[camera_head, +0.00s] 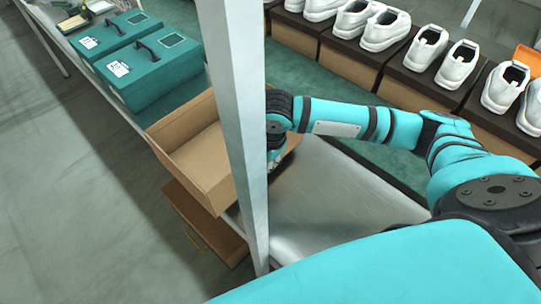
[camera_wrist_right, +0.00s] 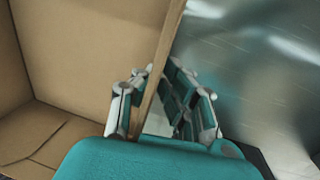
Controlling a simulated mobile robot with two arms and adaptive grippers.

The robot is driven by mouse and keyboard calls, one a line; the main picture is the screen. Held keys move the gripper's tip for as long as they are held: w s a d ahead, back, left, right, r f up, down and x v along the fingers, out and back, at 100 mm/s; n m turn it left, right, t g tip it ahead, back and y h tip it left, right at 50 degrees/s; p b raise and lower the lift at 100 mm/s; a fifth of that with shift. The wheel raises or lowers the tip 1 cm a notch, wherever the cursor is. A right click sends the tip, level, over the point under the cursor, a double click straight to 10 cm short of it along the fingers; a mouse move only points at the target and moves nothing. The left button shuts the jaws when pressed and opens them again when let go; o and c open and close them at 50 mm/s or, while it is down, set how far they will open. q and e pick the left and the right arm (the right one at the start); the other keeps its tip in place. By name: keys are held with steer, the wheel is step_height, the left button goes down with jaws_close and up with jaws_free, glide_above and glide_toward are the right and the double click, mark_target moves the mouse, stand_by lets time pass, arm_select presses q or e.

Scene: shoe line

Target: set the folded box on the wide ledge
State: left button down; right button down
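The folded box (camera_head: 187,165) is an open brown cardboard box. In the head view it is left of and partly behind the grey post, over the left edge of the metal surface. In the right wrist view its wall and inside (camera_wrist_right: 80,50) fill the left side. My right gripper (camera_wrist_right: 158,72) has one finger inside the box and one outside, with the wall between the fingertips; it looks shut on that wall. In the head view the post and box hide most of this gripper. My left gripper is out of view. I cannot tell which surface is the wide ledge.
A grey post (camera_head: 240,130) stands in front of my right arm. A bare metal surface (camera_head: 335,205) lies right of the box. Teal cases (camera_head: 150,65) stand beyond the box. White shoes on dark boxes (camera_head: 430,75) line the back right. Another brown box (camera_head: 215,235) is lower down.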

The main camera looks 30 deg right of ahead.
steer(key=w+d, duration=0.1)
steer(key=d, duration=0.1)
steer(key=w+d, duration=0.1)
steer(key=shift+w+d+f, duration=0.25)
steer(key=shift+w+d, duration=0.1)
steer(key=shift+f+p, duration=0.35)
steer(key=shift+f, duration=1.35)
steer(key=c, duration=2)
jaws_free()
steer(key=shift+f, duration=0.2)
steer(key=o, duration=0.5)
steer(key=r, duration=0.4)
steer(key=s+r, duration=0.1)
steer(key=r, duration=0.3)
steer(key=s+r, duration=0.1)
steer(key=r, duration=0.3)
steer(key=shift+d+r, duration=0.15)
steer(key=shift+d, duration=0.15)
